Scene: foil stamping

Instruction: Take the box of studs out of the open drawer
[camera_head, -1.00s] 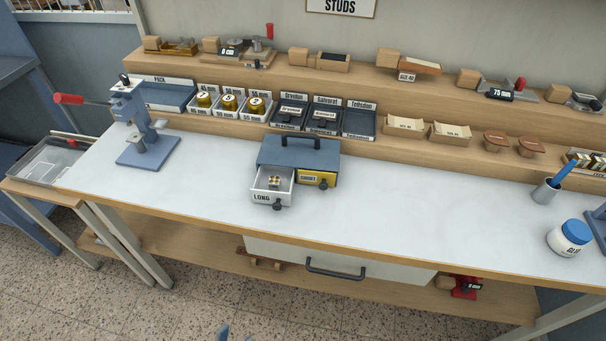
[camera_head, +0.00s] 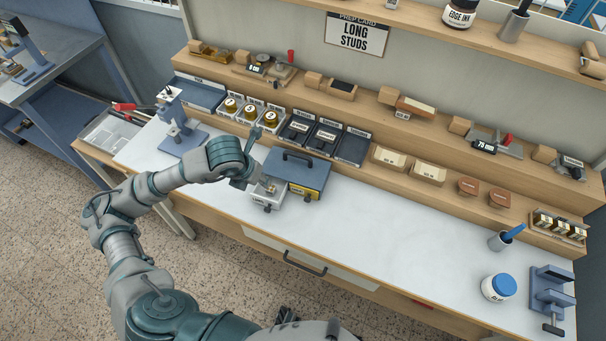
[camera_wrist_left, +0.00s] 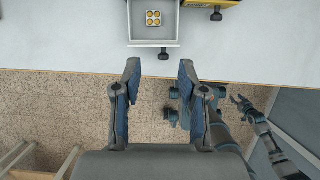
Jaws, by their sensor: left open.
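The small box of studs (camera_wrist_left: 153,18), with round gold tops, sits inside the open white drawer (camera_wrist_left: 154,43) in the left wrist view. In the head view the drawer (camera_head: 262,201) sticks out of the left front of a blue-topped cabinet (camera_head: 305,172), and the box is partly hidden by my arm. My left gripper (camera_wrist_left: 160,78) is open and empty, its fingers just short of the drawer front in the left wrist view. In the head view it (camera_head: 248,162) is over the drawer area. A part of my right arm with a gripper-like end (camera_wrist_left: 240,101) shows small in the wrist view.
The cabinet stands on a white bench (camera_head: 400,238). A blue press (camera_head: 181,125) stands to its left, and stepped shelves with labelled trays (camera_head: 296,129) are behind it. A glue jar (camera_head: 498,287) and a brush cup (camera_head: 502,240) are at the right. The bench between is clear.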

